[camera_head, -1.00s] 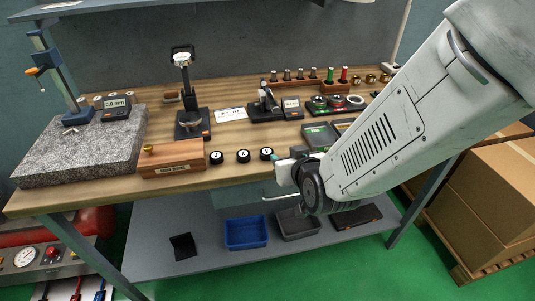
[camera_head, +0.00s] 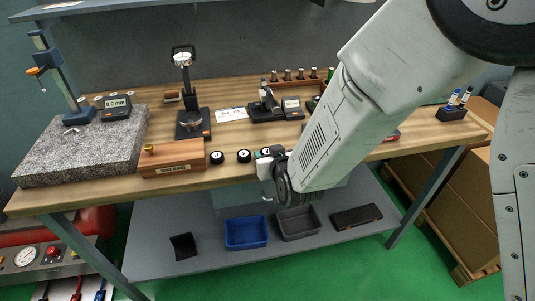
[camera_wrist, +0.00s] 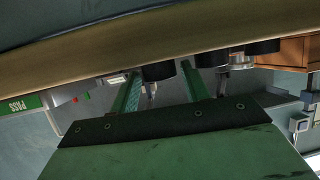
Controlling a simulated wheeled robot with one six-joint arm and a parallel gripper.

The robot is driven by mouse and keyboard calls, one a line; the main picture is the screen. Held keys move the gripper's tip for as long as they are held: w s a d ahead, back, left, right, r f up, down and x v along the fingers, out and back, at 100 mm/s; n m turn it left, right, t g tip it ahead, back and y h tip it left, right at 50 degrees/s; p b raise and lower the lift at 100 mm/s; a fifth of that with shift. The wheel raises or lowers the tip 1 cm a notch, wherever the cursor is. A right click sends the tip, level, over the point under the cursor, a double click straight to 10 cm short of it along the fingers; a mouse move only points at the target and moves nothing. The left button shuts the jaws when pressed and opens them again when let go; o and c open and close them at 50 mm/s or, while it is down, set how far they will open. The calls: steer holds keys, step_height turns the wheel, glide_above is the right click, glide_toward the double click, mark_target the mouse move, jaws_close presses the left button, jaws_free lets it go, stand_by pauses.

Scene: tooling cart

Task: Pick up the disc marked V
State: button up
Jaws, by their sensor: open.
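Three small black discs with white faces stand in a row at the front edge of the wooden bench top. In the head view the left disc (camera_head: 217,157) and the middle disc (camera_head: 243,156) are clear; the right one is mostly hidden by my gripper. Their letters are too small to read, so I cannot tell which is V. My gripper (camera_head: 264,164) is open at the bench's front edge, by the right disc. In the wrist view a dark disc (camera_wrist: 158,71) shows beyond the gap between my green fingers (camera_wrist: 160,78); two more dark discs show to the right.
A wooden gauge block box (camera_head: 172,157) stands left of the discs, beside a granite plate (camera_head: 80,150). A dial gauge stand (camera_head: 187,110) and a micrometer stand (camera_head: 266,106) are behind. A blue bin (camera_head: 245,233) and a grey bin (camera_head: 298,223) sit on the lower shelf.

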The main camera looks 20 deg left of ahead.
steer(key=c, duration=0.9)
steer(key=shift+r, duration=0.2)
